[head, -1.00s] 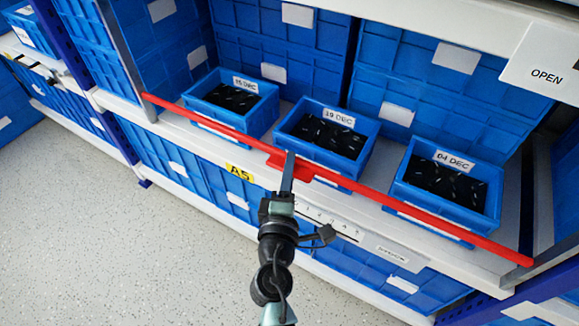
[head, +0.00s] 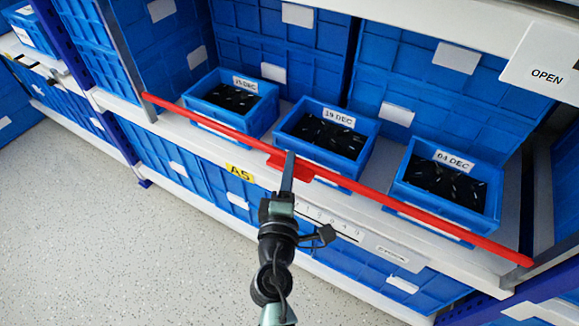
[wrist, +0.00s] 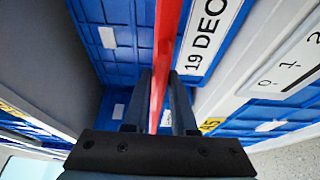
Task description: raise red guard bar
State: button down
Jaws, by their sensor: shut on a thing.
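The red guard bar (head: 400,208) runs across the front of the shelf bay in the head view, from the left upright down to the right upright, low in front of the small bins. It has a red tab (head: 291,168) near its middle. My gripper (head: 288,172) is at this tab, and its fingertips are partly hidden there. In the wrist view the bar (wrist: 167,50) passes between the two fingers of my gripper (wrist: 160,105), which are shut on it.
Blue bins of black parts labelled 15 DEC (head: 233,97), 19 DEC (head: 326,138) and 04 DEC (head: 445,185) stand behind the bar. An OPEN sign (head: 547,75) hangs at the upper right. The upper shelf edge (head: 430,20) is above. The floor (head: 90,230) is clear at left.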

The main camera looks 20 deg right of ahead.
dwell(0.4)
notch_tip(320, 180, up, 21)
jog(key=p, duration=1.8)
jog(key=c, duration=0.9)
grip_release()
jog(key=shift+f, duration=0.1)
jog(key=shift+f, duration=0.1)
jog(key=b+v, duration=0.2)
jog(key=v, duration=1.1)
